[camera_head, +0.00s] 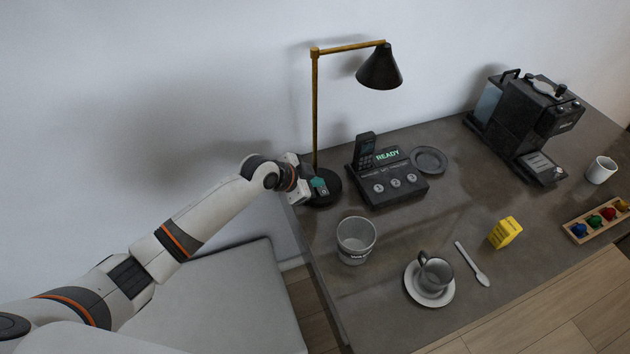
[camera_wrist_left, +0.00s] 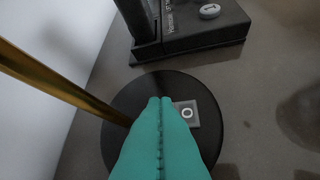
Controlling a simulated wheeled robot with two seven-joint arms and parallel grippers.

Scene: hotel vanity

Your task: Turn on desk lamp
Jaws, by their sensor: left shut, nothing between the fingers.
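The desk lamp (camera_head: 379,67) stands at the back left of the counter, with a black cone shade, a brass pole and a round black base. No glow shows from the shade. In the left wrist view its base (camera_wrist_left: 208,148) carries a grey square switch (camera_wrist_left: 190,113) with a white ring mark. My left gripper (camera_head: 320,184) is over the lamp base, its teal fingers shut and empty. In the left wrist view the fingertips (camera_wrist_left: 161,103) are just left of the switch and partly overlap its edge; I cannot tell whether they touch. My right gripper is not in view.
A black phone dock (camera_head: 387,184) with a "READY" display stands right of the lamp. A bin (camera_head: 356,241), a cup on a saucer (camera_head: 429,297), a spoon (camera_head: 473,264) and a yellow box (camera_head: 505,233) are nearer. A coffee machine (camera_head: 520,120) stands at the back right.

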